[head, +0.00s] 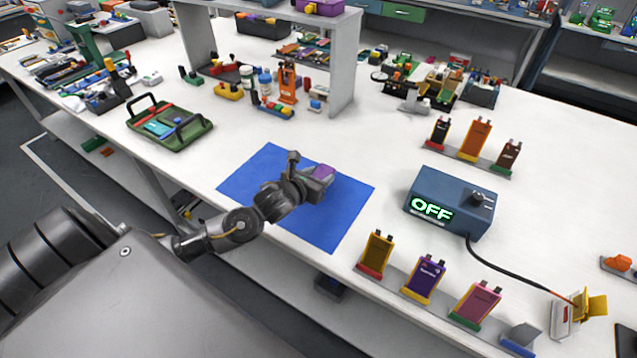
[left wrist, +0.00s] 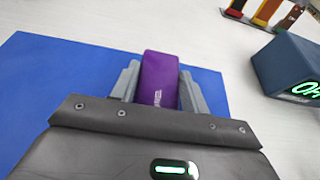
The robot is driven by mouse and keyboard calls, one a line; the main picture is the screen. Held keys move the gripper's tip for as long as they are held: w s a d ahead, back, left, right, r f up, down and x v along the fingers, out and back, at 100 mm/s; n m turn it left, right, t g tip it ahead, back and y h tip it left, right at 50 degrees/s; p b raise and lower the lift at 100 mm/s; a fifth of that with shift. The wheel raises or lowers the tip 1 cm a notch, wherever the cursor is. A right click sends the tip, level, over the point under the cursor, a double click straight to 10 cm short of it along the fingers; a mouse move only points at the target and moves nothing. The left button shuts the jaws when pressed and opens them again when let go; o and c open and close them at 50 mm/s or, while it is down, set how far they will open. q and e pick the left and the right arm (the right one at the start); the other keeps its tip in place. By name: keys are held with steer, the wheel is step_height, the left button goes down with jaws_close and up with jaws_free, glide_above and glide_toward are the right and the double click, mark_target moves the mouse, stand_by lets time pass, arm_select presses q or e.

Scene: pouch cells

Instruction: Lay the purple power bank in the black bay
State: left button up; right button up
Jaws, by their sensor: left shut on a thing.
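A purple power bank (left wrist: 159,78) stands out between the two grey fingers of my left gripper (left wrist: 158,88) in the left wrist view. In the head view my left gripper (head: 312,181) is over the blue mat (head: 255,180), with the purple block (head: 323,171) at its fingers. The gripper is shut on it; whether the block touches the mat I cannot tell. I cannot make out a bay that is clearly black. A dark flat thing (head: 627,340) is cut off at the right edge. My right gripper is not in view.
A blue box (head: 450,203) reading OFF stands right of the mat, its cable running to a yellow clip piece (head: 592,305). Pouch cells, one purple (head: 425,277), stand along the front edge. A green tray (head: 170,130) lies left.

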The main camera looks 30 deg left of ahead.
arm_select(q)
steer(key=shift+f, duration=1.35)
steer(key=shift+f, duration=0.2)
steer(key=o, duration=1.1)
steer(key=shift+r, duration=0.15)
steer(key=v, duration=1.2)
steer(key=shift+r+b, duration=0.1)
steer(key=shift+b, duration=0.25)
